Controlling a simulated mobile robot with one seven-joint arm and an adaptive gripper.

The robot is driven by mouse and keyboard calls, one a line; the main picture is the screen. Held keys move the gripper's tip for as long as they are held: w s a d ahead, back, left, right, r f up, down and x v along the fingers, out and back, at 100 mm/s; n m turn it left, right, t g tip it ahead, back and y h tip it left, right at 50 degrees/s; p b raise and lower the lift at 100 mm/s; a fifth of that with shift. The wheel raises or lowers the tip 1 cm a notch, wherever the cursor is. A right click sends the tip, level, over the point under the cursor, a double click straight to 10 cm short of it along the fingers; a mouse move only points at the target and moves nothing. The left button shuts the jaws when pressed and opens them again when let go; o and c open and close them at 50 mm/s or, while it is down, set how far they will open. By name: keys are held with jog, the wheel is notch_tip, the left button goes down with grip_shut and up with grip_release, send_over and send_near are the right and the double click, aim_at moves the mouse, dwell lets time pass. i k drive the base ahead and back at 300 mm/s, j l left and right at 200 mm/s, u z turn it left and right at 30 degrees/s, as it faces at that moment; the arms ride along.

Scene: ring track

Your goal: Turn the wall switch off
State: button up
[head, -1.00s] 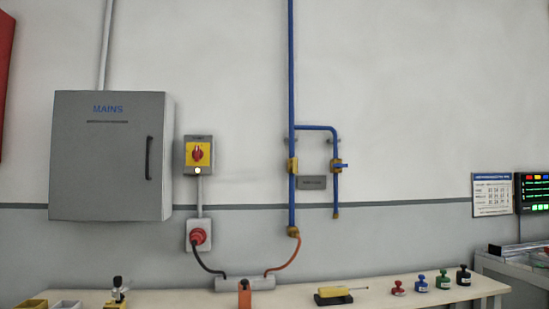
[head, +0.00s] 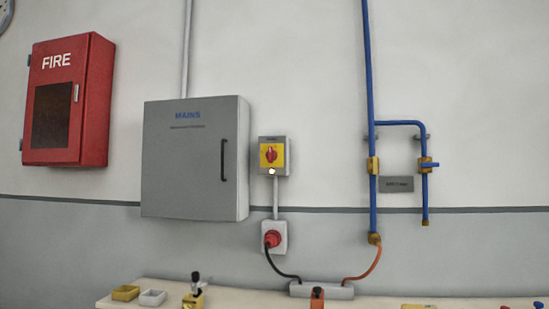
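The wall switch (head: 271,154) is a small grey box with a yellow plate and a red rotary knob. It is mounted on the wall just right of the grey MAINS cabinet, near the middle of the head view. The red knob looks upright, but it is too small to tell its exact setting. A small pale lamp below the knob looks lit. A grey conduit runs down from the switch to a red round plug in a socket (head: 273,238). My gripper is not in view.
The MAINS cabinet (head: 190,158) is closed. A red FIRE cabinet (head: 68,100) hangs at the left. Blue pipes (head: 371,120) with a valve stand at the right. A bench (head: 240,298) with small yellow and white trays, a grey block and cables runs below. The wall before the switch is unobstructed.

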aim_at(272, 156)
jog(key=i+u, duration=0.15)
jog(key=u, duration=0.2)
jog(key=i+l+u, duration=0.15)
jog(key=u, duration=0.15)
jog(key=i+l+u, duration=0.1)
jog(key=u, duration=0.25)
